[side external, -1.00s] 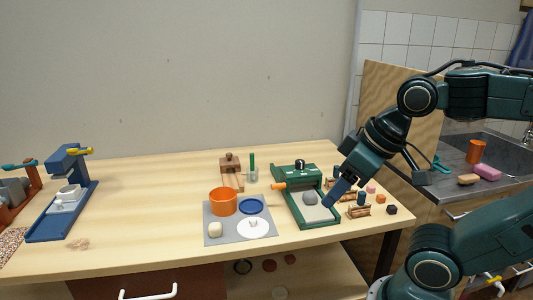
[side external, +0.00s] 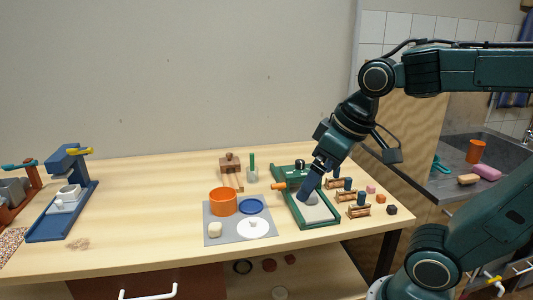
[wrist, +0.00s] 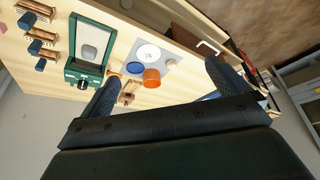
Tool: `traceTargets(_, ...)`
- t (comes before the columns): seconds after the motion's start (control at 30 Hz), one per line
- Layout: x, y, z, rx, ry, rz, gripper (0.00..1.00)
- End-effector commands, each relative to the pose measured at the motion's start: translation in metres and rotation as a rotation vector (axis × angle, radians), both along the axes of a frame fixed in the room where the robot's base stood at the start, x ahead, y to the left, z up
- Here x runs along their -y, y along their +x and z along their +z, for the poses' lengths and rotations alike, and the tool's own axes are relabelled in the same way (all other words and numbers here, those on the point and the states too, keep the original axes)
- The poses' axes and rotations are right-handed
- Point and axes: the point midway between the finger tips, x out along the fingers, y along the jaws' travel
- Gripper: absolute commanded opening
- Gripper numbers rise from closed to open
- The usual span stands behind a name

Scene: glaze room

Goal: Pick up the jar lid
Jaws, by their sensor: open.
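The jar lid (side external: 253,229) is a flat white disc with a small raised knob. It lies on the grey mat (side external: 213,238), in front of a blue ring-like dish (side external: 251,205) and to the right of a cream lump (side external: 215,230). In the wrist view the lid (wrist: 148,53) shows whole on the mat, seen between and beyond my fingers. My gripper (side external: 307,194) is open and empty, above the green tray-like press, to the right of the lid and apart from it. Both dark fingers also show in the wrist view (wrist: 161,72), spread wide.
An orange pot (side external: 223,202) stands on the mat behind the cream lump. The green press (side external: 302,222), with an orange handle (side external: 279,186), is close right of the mat. Small wooden stands and blocks (side external: 359,211) lie farther right.

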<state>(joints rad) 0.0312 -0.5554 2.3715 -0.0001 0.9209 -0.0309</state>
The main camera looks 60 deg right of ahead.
Motion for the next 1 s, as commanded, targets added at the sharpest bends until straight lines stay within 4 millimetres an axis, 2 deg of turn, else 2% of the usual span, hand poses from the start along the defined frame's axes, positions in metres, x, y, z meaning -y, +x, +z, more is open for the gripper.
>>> traceTargets(0.27,0.011,0.051,-0.001,-0.097,-0.007,-0.003,1.00)
traceTargets(0.47,0.021,0.087,-0.010,-0.164,-0.009,-0.004,1.00)
traceTargets(0.77,0.039,0.140,-0.037,-0.264,-0.004,-0.004,1.00)
traceTargets(1.0,0.055,0.179,-0.069,-0.341,0.003,-0.002,1.00)
